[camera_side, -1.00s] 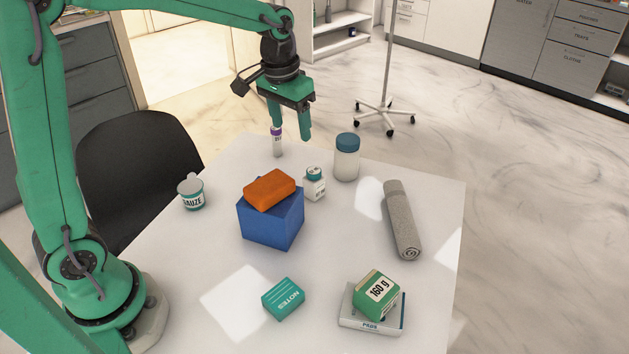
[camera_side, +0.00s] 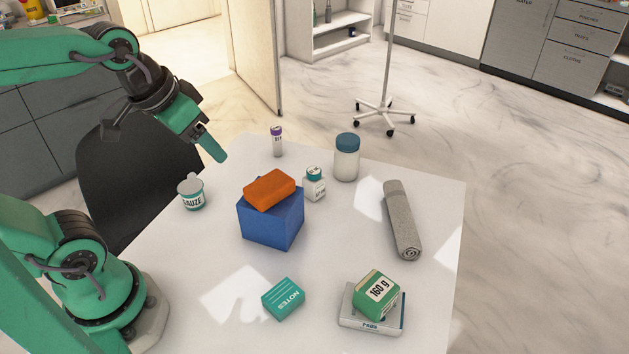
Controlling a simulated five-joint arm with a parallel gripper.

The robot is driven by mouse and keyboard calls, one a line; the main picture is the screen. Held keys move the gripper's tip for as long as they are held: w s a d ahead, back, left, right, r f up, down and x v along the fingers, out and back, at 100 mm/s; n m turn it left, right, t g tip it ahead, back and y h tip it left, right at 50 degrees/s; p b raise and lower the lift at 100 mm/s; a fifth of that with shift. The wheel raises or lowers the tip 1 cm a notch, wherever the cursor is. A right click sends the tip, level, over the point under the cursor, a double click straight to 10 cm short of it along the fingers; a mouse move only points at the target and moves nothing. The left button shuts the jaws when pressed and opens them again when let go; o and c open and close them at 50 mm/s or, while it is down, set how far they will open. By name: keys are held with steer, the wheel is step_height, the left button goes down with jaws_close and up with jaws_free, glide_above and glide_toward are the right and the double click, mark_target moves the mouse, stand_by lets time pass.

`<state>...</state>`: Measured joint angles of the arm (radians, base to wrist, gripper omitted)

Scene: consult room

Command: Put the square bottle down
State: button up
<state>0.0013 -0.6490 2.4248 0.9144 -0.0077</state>
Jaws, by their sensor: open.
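The square bottle, small and white with a teal cap (camera_side: 315,188), stands upright on the white table, just right of the blue box (camera_side: 270,226). My gripper (camera_side: 212,148) is open and empty, above the table's far left edge. It is well to the left of the bottle and apart from it. One finger largely hides the other.
An orange block (camera_side: 270,188) rests on the blue box. A purple-capped vial (camera_side: 277,143), a blue-lidded jar (camera_side: 347,160), a grey roll (camera_side: 402,222) and a gauze tub (camera_side: 191,193) stand or lie around. A green 160 g box (camera_side: 376,294) sits on a pads box (camera_side: 371,324); a notes block (camera_side: 283,298) lies in front.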

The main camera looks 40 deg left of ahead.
steer(key=shift+s+f, duration=0.2)
steer(key=shift+s, duration=0.3)
steer(key=shift+s+f, duration=0.2)
steer(key=shift+s, duration=0.3)
stand_by(0.6)
